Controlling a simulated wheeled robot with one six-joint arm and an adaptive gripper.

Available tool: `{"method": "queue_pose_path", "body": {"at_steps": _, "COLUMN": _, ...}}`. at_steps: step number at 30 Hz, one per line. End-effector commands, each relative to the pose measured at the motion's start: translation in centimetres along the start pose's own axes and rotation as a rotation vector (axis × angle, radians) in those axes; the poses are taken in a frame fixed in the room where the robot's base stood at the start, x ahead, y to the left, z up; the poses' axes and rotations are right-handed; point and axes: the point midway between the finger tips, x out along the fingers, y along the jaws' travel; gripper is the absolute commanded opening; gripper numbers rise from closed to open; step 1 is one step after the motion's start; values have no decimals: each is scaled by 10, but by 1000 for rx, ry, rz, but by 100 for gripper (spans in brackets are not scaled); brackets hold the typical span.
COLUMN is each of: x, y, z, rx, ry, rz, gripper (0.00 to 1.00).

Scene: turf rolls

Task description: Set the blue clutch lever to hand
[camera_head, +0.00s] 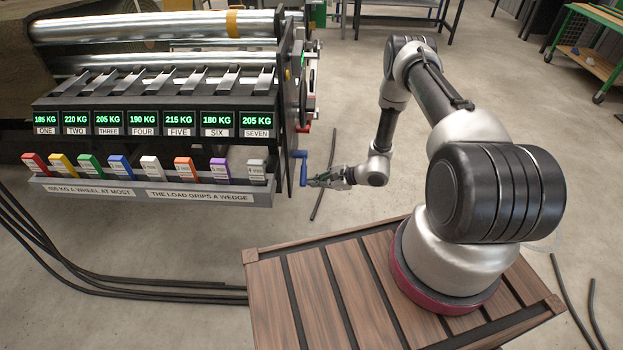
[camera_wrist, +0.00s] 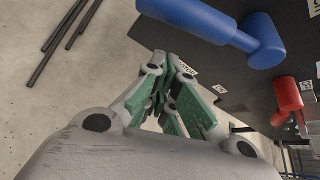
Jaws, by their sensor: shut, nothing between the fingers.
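The blue clutch lever (camera_head: 303,168) is on the right side of the machine, with its blue grip hanging down. In the wrist view the blue lever (camera_wrist: 265,40) fills the upper right, its thick grip reaching left from a rounded hub. My gripper (camera_head: 312,182) is just right of the lever's lower end in the head view. In the wrist view its green-padded fingers (camera_wrist: 172,70) are closed together, empty, below and left of the lever, with a gap in the picture. Small labels lie beside the lever; their words are too small to read surely.
A red handle (camera_wrist: 288,95) sits right of and below the blue lever in the wrist view, on the dark side plate (camera_wrist: 215,65). A row of coloured wedges stands in a grey tray (camera_head: 150,190) along the machine's front. Dark rods (camera_head: 324,175) lie on open floor.

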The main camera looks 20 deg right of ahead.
Motion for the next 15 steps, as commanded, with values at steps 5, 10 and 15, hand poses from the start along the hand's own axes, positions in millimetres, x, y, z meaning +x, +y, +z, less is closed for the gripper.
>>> {"method": "queue_pose_path", "body": {"at_steps": 5, "x": -30, "y": 1, "z": -14, "rx": 1, "ry": 1, "rz": -3, "gripper": 0}}
{"method": "queue_pose_path", "body": {"at_steps": 10, "x": -67, "y": 0, "z": -14, "rx": 1, "ry": 1, "rz": -2, "gripper": 0}}
{"method": "queue_pose_path", "body": {"at_steps": 15, "x": -90, "y": -1, "z": -14, "rx": 0, "ry": 1, "rz": -2, "gripper": 0}}
